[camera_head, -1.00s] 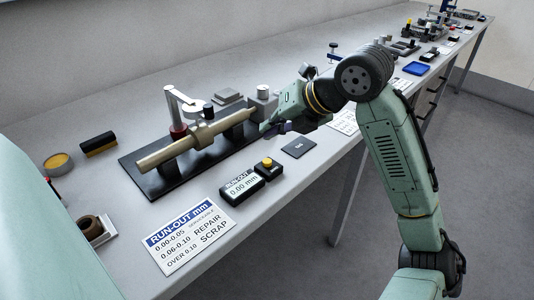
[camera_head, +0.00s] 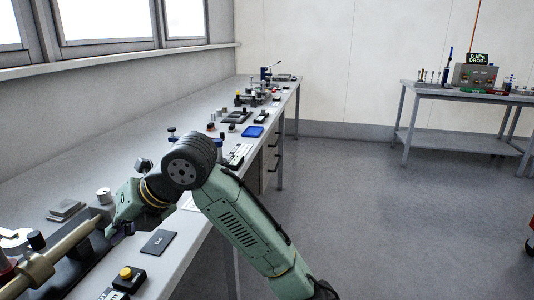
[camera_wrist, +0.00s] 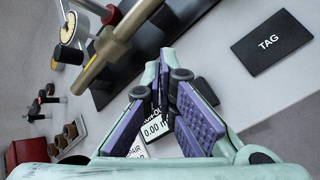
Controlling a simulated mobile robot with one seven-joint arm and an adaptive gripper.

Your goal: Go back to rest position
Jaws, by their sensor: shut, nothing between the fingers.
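My gripper (camera_head: 118,230) is at the lower left of the head view, low over the near bench. It is shut and empty, with its fingers beside the end of the tan shaft (camera_head: 66,246). In the wrist view my gripper (camera_wrist: 165,68) shows its purple finger pads, with the shaft (camera_wrist: 112,45) at upper left. The readout box (camera_wrist: 153,127) is partly hidden behind the fingers. I cannot tell the exact gap between gripper and shaft.
A dark TAG card (camera_head: 158,242) lies right of the gripper; it also shows in the wrist view (camera_wrist: 271,42). A yellow-buttoned box (camera_head: 128,279) is nearby. A blue tray (camera_head: 253,131) and several tools stand farther along the bench. Open floor lies to the right.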

